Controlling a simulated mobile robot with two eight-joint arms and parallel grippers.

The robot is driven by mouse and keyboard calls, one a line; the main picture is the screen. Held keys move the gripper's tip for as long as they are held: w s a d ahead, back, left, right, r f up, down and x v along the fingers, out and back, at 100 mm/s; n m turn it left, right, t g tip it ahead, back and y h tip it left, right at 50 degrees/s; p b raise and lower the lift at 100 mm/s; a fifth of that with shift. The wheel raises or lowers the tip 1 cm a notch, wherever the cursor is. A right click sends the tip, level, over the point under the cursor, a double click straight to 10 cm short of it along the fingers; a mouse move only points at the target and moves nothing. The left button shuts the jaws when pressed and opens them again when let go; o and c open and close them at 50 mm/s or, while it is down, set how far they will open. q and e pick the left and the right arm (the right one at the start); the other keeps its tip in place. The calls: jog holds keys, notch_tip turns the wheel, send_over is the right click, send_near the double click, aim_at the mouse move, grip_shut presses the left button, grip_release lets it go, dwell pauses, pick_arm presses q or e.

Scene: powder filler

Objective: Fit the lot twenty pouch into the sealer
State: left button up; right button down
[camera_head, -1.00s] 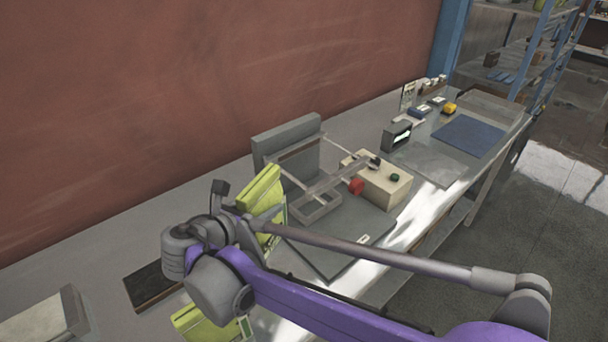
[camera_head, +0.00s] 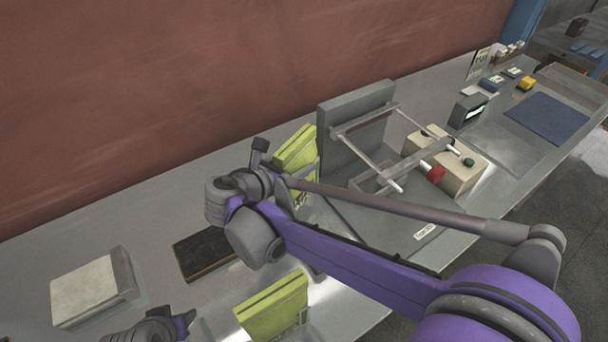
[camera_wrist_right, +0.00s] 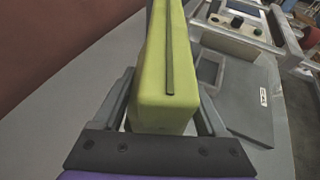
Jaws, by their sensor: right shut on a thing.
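My right gripper (camera_wrist_right: 163,120) is shut on a yellow-green pouch (camera_wrist_right: 168,55), one finger on each side of it. In the head view this pouch (camera_head: 296,148) stands upright left of the sealer, apart from its frame; the wrist hides the fingers. The sealer has a grey back plate (camera_head: 345,125), a raised bar frame, a shallow tray, a grey labelled base and a cream box (camera_head: 462,172) with red and green knobs. A second yellow-green pouch (camera_head: 275,308) stands nearer on the bench. I cannot read which is lot twenty. My left gripper (camera_head: 180,325) barely shows at the bottom edge, its jaws unclear.
A dark board (camera_head: 203,254) and a pale block (camera_head: 92,288) lie on the bench at left. A dark device (camera_head: 468,111), a blue mat (camera_head: 546,118) and small items are beyond the sealer. A reddish wall (camera_head: 200,80) runs behind the bench.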

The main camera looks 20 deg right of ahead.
jog(key=shift+f, duration=2.7)
jog(key=shift+f, duration=0.25)
grip_release()
jog(key=shift+r, duration=0.1)
jog(key=shift+r, duration=0.1)
